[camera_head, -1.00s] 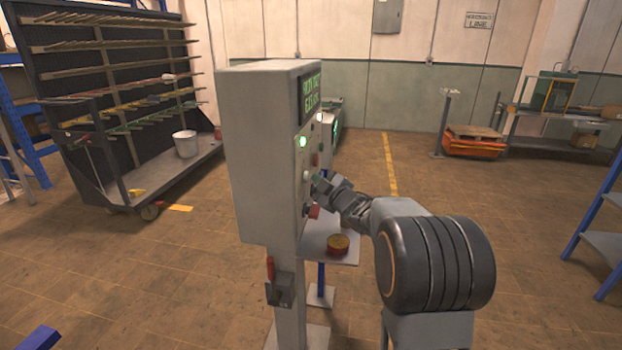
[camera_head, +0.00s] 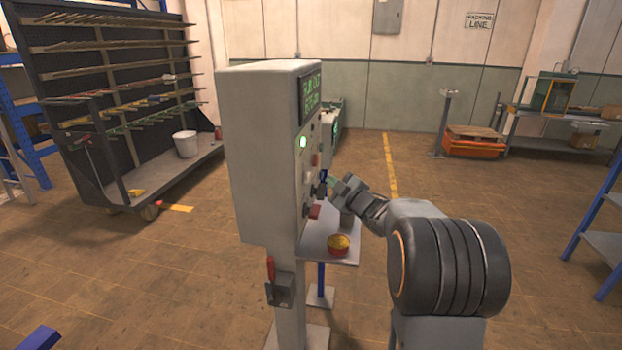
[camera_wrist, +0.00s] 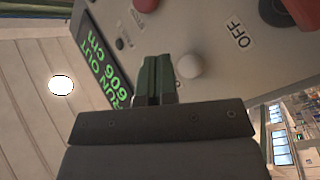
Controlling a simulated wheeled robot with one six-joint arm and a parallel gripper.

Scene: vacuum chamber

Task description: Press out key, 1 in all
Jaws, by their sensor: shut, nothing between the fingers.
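The grey control box (camera_head: 262,160) stands on a post, its key panel facing right. Its green-lit screen (camera_head: 310,92) reads "RUN OUT" and "606 cm" in the wrist view (camera_wrist: 97,62). A round white key (camera_wrist: 190,66) is on the panel, just right of my fingertips in the wrist view. A label reading "OFF" (camera_wrist: 240,35) is on the panel, near red parts. I see no key clearly labelled "out". My gripper (camera_head: 331,181) is shut and empty, close to the panel; its green fingers show in the wrist view (camera_wrist: 156,72). Contact is unclear.
A small shelf (camera_head: 318,249) under the panel holds a red bowl (camera_head: 338,246) with yellow contents. A red-handled holder (camera_head: 280,289) is on the post. A rack (camera_head: 110,110) with a bucket (camera_head: 186,144) stands at left.

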